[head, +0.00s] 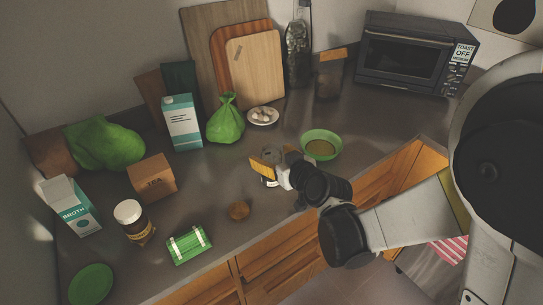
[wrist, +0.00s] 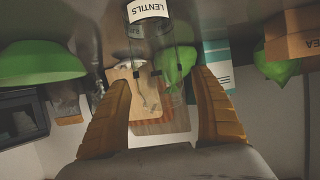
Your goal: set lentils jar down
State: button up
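The lentils jar, clear glass with a white label (wrist: 148,10), stands on the grey counter. In the head view its top (head: 272,154) shows just behind my gripper (head: 268,172), which partly hides the jar. In the wrist view, which is upside down, my gripper's two yellow fingers (wrist: 162,80) are spread wide. The jar is in front of and between the fingertips, with gaps seeming to show on both sides. Nothing appears to be gripped.
A green bowl (head: 322,152) stands close to the right of the jar. The counter's front edge is near.

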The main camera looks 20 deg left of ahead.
jog(key=shift+r, duration=0.1)
jog(key=shift+r, duration=0.2)
jog(key=s+d+r+m+g+h+p, duration=0.1)
jog(key=s+d+r+m+h, duration=0.1)
jog(key=s+d, duration=0.4)
jog(key=s+d+r+m+g+h, duration=0.1)
jog(key=s+d+r+m+h, duration=0.2)
jog(key=d, duration=1.4)
jog(key=s+d+r+m+g+h+p, duration=0.1)
jog(key=s+d+r+m+h, duration=0.2)
jog(key=s+d, duration=0.8)
jog(key=shift+d+r+m+h+p, duration=0.2)
jog(key=shift+m+h+p, duration=0.1)
jog(key=shift+h, duration=0.3)
